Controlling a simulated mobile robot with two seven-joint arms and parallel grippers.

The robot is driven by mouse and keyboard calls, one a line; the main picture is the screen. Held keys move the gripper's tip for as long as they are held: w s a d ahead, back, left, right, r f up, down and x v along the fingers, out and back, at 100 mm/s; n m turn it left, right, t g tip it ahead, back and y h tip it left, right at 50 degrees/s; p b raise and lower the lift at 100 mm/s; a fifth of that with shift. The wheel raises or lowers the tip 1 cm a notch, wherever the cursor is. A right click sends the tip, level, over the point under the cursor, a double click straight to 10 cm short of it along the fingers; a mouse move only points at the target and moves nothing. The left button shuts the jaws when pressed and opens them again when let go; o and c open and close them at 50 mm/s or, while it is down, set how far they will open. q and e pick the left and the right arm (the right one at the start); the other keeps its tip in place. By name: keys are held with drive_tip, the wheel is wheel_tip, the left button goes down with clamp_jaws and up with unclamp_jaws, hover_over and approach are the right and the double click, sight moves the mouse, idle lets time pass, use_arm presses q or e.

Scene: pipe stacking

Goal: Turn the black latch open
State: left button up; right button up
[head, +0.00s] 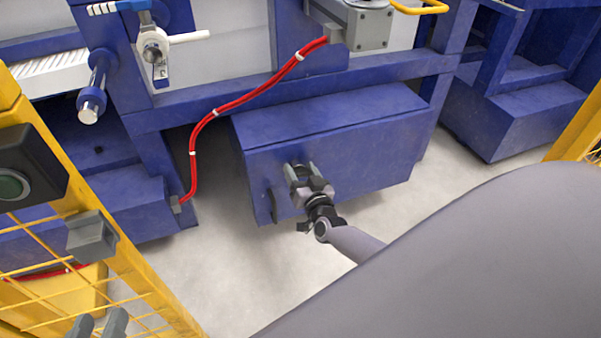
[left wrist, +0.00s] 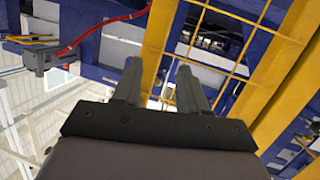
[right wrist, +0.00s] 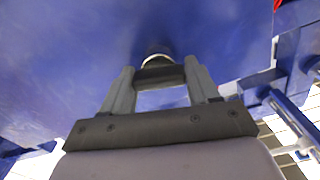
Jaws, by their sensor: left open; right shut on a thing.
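The black latch (right wrist: 160,75) sits on a round silver mount on the blue surface in the right wrist view. My right gripper (right wrist: 160,86) is shut on it, with one finger on each side. In the head view my right gripper (head: 302,172) is at the front face of the blue box (head: 350,155), and its fingers mostly hide the latch there. My left gripper (head: 97,325) is at the lower left corner of the head view. Its fingers (left wrist: 160,82) are apart and empty in the left wrist view, away from the blue box.
A yellow mesh fence (head: 130,255) with a green button box (head: 28,180) stands at the left. A red cable (head: 225,107) hangs left of the box. A dark handle-like part (head: 275,205) is on the box's lower left. Grey floor (head: 225,275) lies clear in front.

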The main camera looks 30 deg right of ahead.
drive_tip(key=m+b, duration=0.1)
drive_tip(key=m, duration=0.2)
drive_tip(key=shift+f+m, duration=0.1)
drive_tip(key=shift+m, duration=0.3)
drive_tip(key=m, duration=0.4)
drive_tip(key=shift+s+d+b, duration=0.1)
drive_tip(key=shift+d+b, duration=0.05)
drive_tip(key=shift+b, duration=0.15)
drive_tip(key=m, duration=0.3)
drive_tip(key=shift+f, duration=0.1)
use_arm(q)
drive_tip(key=shift+s+a+m+t, duration=0.3)
drive_tip(key=shift+s+a+t, duration=0.1)
drive_tip(key=shift+a, duration=0.1)
use_arm(e)
drive_tip(key=shift+m, duration=2)
use_arm(q)
drive_tip(key=shift+f, duration=0.1)
drive_tip(key=shift+w, duration=0.1)
use_arm(e)
drive_tip(key=o, duration=1)
drive_tip(key=shift+c, duration=0.2)
